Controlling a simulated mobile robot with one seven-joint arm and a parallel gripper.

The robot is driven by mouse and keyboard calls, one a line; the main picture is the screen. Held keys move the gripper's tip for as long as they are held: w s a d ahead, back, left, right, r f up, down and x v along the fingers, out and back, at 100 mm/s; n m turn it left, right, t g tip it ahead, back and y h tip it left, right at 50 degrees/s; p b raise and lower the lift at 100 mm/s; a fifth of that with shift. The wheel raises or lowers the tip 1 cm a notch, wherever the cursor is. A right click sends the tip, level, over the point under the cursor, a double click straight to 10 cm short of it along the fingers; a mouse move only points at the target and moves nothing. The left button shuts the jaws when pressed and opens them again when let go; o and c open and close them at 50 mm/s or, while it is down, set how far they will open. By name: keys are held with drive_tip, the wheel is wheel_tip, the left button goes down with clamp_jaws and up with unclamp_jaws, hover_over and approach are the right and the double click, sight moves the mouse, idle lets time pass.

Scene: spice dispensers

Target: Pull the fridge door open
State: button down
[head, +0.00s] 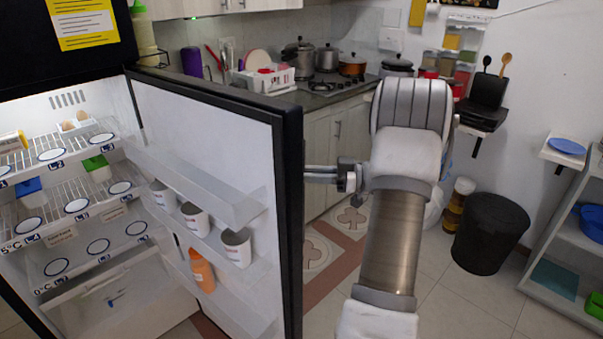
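The fridge door (215,130) stands wide open, with its white inner side and shelves facing me. Its dark outer edge (291,200) is near the middle of the head view. My gripper (310,174) is at the outer side of the door, pointing left. Its fingertips pass behind the door edge, so their ends and any handle there are hidden. I cannot tell whether the fingers are closed on anything. The fridge interior (70,200) is in full view at the left, with wire shelves and labelled round spots.
White cups (237,247) and an orange bottle (202,270) sit in the door shelves. A counter with a stove (340,84) is behind. A black bin (490,232) and a shelf rack (570,270) stand at the right. Tiled floor between the arm and the bin is clear.

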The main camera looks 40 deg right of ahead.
drive_tip(key=shift+r, duration=0.1)
idle(0.3)
drive_tip(key=c, duration=0.8)
unclamp_jaws()
drive_tip(key=shift+o, duration=0.2)
drive_tip(key=v, duration=1.7)
drive_tip(key=shift+d, duration=0.2)
drive_tip(key=shift+s, duration=0.1)
